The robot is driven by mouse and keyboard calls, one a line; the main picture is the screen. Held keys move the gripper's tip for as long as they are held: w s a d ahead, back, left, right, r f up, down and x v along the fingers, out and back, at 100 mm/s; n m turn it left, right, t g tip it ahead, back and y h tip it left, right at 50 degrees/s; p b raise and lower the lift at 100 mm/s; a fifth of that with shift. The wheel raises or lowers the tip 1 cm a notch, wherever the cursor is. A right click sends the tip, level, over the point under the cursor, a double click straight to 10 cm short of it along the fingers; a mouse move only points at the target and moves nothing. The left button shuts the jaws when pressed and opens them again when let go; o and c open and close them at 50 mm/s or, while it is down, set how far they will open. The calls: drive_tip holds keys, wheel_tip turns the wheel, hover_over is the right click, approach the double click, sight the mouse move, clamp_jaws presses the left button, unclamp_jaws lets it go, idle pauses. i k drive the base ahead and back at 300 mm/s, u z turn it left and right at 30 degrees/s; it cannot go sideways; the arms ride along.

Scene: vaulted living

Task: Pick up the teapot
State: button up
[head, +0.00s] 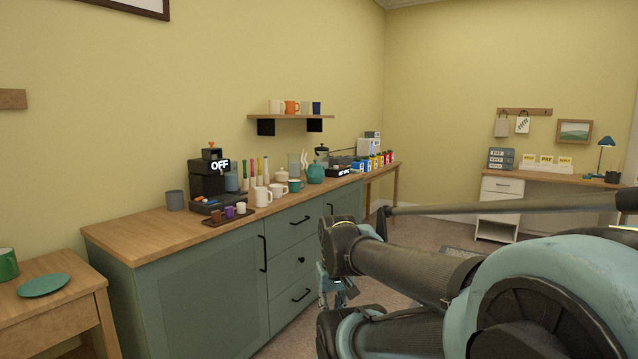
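A teal teapot (316,173) with a rounded body stands upright on the wooden counter top, towards its far right part. A teal mug (296,185) and white mugs (263,196) stand to its left. My gripper (338,292) shows small and partly hidden behind my arm, low in front of the cabinet drawers. It is below the counter top and well apart from the teapot. Its fingers are too small and covered to tell if they are open or shut.
A black coffee machine (208,178) and a dark tray of small cups (226,216) stand on the counter (150,233). A shelf (291,117) hangs above. A side table with a teal plate (44,285) is at lower left. A desk (560,178) is far right.

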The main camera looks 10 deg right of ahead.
sight(314, 174)
drive_tip(key=z, duration=1)
drive_tip(key=i, duration=1.15)
drive_tip(key=z, duration=0.35)
drive_tip(key=i, duration=1.1)
drive_tip(key=u, duration=0.75)
drive_tip(key=i, duration=0.7)
drive_tip(key=u, duration=0.4)
